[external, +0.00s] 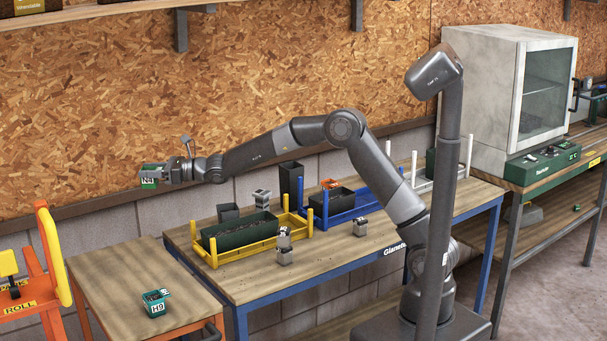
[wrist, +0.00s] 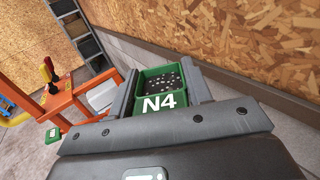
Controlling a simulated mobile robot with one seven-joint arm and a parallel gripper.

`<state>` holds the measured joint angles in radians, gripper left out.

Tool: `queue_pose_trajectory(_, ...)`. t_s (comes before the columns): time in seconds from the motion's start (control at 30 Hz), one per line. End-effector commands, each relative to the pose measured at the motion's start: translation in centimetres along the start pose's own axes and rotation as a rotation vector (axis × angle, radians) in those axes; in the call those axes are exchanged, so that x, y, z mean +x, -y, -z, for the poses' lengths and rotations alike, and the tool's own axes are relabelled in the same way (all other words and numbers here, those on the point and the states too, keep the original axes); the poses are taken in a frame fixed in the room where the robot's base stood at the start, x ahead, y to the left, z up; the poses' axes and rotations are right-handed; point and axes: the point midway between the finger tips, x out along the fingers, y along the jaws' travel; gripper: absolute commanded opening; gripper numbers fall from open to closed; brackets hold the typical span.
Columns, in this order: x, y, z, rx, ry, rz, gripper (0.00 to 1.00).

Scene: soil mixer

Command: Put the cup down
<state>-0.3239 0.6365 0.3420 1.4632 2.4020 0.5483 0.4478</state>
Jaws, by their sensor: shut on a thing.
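A small green cup marked N4 (external: 149,177) is held in my gripper (external: 162,173) at the left in the external view. The cup is up in the air near the chipboard wall, above the far side of the small wooden table (external: 110,262). In the wrist view the green cup (wrist: 160,89) sits between the two fingers of my gripper (wrist: 165,92), and it holds dark material with light specks. It looks upright. Another green cup marked H9 (external: 156,303) stands on the small table near its front.
The blue-framed workbench (external: 330,268) carries a yellow rack (external: 213,262) with a dark green bin, a blue rack (external: 350,216) and several small grey-and-white pieces. An orange and yellow frame (external: 50,260) stands at the left. The small table is clear around the H9 cup.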

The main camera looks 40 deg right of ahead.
Motion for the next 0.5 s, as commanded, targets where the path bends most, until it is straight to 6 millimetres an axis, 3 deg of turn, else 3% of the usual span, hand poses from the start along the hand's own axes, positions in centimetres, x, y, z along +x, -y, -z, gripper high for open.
queue_pose_trajectory(0.03, 1.1, -3.1, 0.1, 0.001, 0.0, -0.031, 0.23)
queue_pose_trajectory(0.2, 3.5, -11.0, 0.5, 0.0, 0.0, -0.104, 0.23)
queue_pose_trajectory(0.3, 4.2, -14.6, 0.6, 0.001, 0.0, -0.137, 0.23)
queue_pose_trajectory(0.5, 5.0, -19.7, 0.9, 0.0, 0.0, -0.184, 0.23)
